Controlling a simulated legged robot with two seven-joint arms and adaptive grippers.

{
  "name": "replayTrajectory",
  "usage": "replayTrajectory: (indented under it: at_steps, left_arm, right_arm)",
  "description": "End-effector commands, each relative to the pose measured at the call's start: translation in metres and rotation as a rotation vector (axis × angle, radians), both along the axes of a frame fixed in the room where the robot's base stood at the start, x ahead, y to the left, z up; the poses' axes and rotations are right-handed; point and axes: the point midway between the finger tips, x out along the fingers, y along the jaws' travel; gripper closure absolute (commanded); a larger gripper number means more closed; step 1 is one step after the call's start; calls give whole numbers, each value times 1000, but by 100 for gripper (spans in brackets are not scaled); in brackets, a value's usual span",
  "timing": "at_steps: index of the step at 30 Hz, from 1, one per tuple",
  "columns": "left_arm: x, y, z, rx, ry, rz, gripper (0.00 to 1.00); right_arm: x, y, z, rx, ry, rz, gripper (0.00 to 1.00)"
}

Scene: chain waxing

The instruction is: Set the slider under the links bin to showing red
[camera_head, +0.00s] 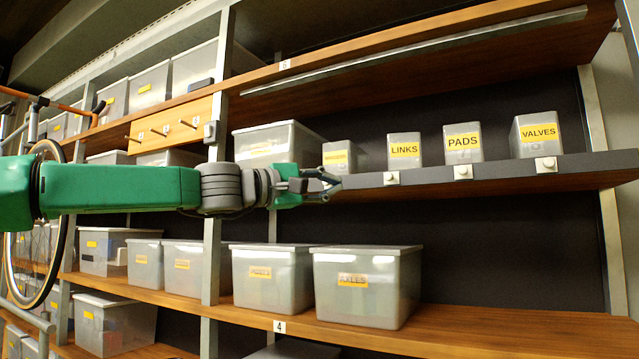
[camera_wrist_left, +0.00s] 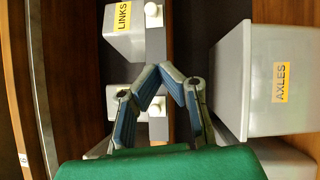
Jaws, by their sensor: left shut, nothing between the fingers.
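The links bin (camera_head: 404,150) is a small grey bin with a yellow LINKS label on the upper right shelf. Its slider (camera_head: 391,178) is a pale plate with a round knob on the shelf's front edge below it; no red shows on it. In the left wrist view the links bin (camera_wrist_left: 121,38) and its slider knob (camera_wrist_left: 152,9) are at the top. My left gripper (camera_head: 338,185) is shut and empty, left of that slider and apart from it. Its fingertips (camera_wrist_left: 163,68) meet in front of the shelf edge in the left wrist view.
The pads bin (camera_head: 463,143) and valves bin (camera_head: 536,134) stand to the right, each above its own slider. A smaller labelled bin (camera_head: 339,155) stands left of the links bin, behind my gripper. A large axles bin (camera_head: 367,285) sits on the lower shelf. Space before the sliders is clear.

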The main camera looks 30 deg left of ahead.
Motion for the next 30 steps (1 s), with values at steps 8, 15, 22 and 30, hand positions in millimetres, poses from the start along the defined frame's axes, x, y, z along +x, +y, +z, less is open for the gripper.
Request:
replayTrajectory:
  at_steps: [8, 15, 22, 30]
  left_arm:
    - [37, -39, 8, 2, -1, -3, 100]
    - [40, -61, 11, 1, -1, 0, 100]
    - [41, -64, 11, -1, -1, 0, 100]
    - [41, -70, 11, 2, -2, -1, 100]
  right_arm:
    - [0, 0, 13, 0, 0, 0, 60]
    - [0, 0, 14, 0, 0, 0, 60]
    - [0, 0, 14, 0, 0, 0, 60]
    - [0, 0, 11, 0, 0, 0, 60]
